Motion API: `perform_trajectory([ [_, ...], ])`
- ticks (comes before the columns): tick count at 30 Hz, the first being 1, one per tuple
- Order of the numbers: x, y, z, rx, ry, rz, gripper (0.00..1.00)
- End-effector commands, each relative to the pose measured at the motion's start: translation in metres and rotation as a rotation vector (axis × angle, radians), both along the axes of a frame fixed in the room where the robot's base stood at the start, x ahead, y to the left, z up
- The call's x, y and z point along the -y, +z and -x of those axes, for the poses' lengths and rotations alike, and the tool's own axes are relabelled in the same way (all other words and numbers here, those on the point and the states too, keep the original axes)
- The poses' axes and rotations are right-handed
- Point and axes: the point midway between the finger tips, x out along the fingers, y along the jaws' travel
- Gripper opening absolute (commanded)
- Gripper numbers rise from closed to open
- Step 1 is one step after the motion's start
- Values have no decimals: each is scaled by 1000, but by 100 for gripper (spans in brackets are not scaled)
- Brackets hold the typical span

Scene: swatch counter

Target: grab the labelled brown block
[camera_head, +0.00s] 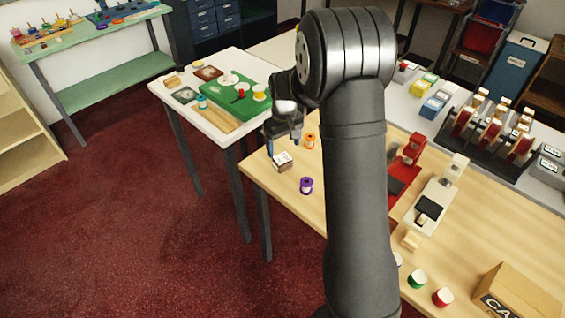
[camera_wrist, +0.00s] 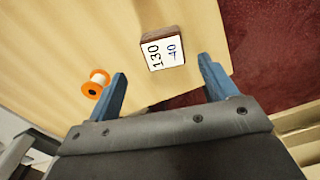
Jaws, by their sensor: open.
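The labelled brown block (camera_head: 282,162) sits near the left corner of the wooden table. Its top carries a white label with dark writing. In the wrist view the block (camera_wrist: 163,48) lies ahead of the fingertips, roughly midway between them, with "130" and a second, smaller marking readable on its label. My gripper (camera_head: 284,140) is just behind the block in the head view. Its two blue fingers are apart and empty in the wrist view (camera_wrist: 162,70), and neither visibly touches the block.
An orange spool (camera_wrist: 96,84) lies outside the left finger in the wrist view. A purple spool (camera_head: 306,185) stands right of the block in the head view. The wooden table's edge (camera_head: 262,191) is close to the block. A white table (camera_head: 232,62) with a green tray adjoins behind.

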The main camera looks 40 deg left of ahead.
Motion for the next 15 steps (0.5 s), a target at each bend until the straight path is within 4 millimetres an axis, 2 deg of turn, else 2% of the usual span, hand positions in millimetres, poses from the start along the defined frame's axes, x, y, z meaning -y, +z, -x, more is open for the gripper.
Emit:
perform_trajectory([
  [8,0,-22,1,0,1,1,78],
  [15,-1,-57,6,-1,1,2,78],
])
